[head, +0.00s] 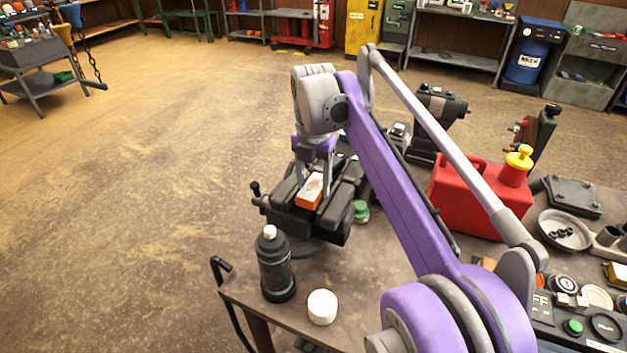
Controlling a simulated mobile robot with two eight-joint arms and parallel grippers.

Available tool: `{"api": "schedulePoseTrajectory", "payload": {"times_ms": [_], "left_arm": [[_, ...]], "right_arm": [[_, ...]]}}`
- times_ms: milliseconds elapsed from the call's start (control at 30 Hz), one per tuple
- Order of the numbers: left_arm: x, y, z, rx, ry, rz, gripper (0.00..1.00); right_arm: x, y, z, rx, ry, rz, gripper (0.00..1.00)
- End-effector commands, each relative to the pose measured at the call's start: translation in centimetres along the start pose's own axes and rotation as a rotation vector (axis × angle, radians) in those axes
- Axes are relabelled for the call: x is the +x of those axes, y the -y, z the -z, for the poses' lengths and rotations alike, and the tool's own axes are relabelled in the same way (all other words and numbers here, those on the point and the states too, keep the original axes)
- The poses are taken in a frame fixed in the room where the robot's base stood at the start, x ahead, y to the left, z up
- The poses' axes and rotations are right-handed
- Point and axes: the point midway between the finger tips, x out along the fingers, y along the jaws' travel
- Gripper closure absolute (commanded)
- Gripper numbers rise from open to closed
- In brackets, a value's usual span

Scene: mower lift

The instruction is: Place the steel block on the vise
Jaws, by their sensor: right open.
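The black vise (330,233) stands on the workbench, left of the middle of its top. A small block with a pale, worn top and an orange end (309,199) rests on top of the vise, between its raised dark parts; I take it to be the steel block. My right gripper (314,184) points down over the block. Its fingers are apart, at the block's sides; whether they touch it I cannot tell. My left gripper is not in view.
A black bottle (274,264) and a white round container (322,307) stand in front of the vise. A green-lidded jar (361,212) sits at its right. A red fuel can (465,203) and a metal bowl (565,231) stand farther right. The floor at left is clear.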

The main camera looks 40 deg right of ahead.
Motion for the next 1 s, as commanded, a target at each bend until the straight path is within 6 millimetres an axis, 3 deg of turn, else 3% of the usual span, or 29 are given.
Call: {"api": "schedulePoseTrajectory", "payload": {"times_ms": [33, 167, 600, 800, 1000], "left_arm": [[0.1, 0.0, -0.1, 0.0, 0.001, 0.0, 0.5], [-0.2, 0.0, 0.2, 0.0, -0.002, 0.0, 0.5], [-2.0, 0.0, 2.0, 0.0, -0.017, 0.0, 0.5], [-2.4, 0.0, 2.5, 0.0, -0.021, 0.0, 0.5], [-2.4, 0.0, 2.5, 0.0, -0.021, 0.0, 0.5]], "right_arm": [[0.6, -0.2, 0.5, 0.0, -0.017, 0.0, 0.16], [-0.9, -0.2, 0.4, 0.0, -0.016, -0.001, 0.16], [-10.5, -0.2, 0.1, 0.0, -0.009, -0.002, 0.16], [-12.3, -0.1, 0.1, 0.0, -0.009, -0.001, 0.16], [-12.4, -0.1, 0.1, 0.0, -0.009, 0.0, 0.16]]}}
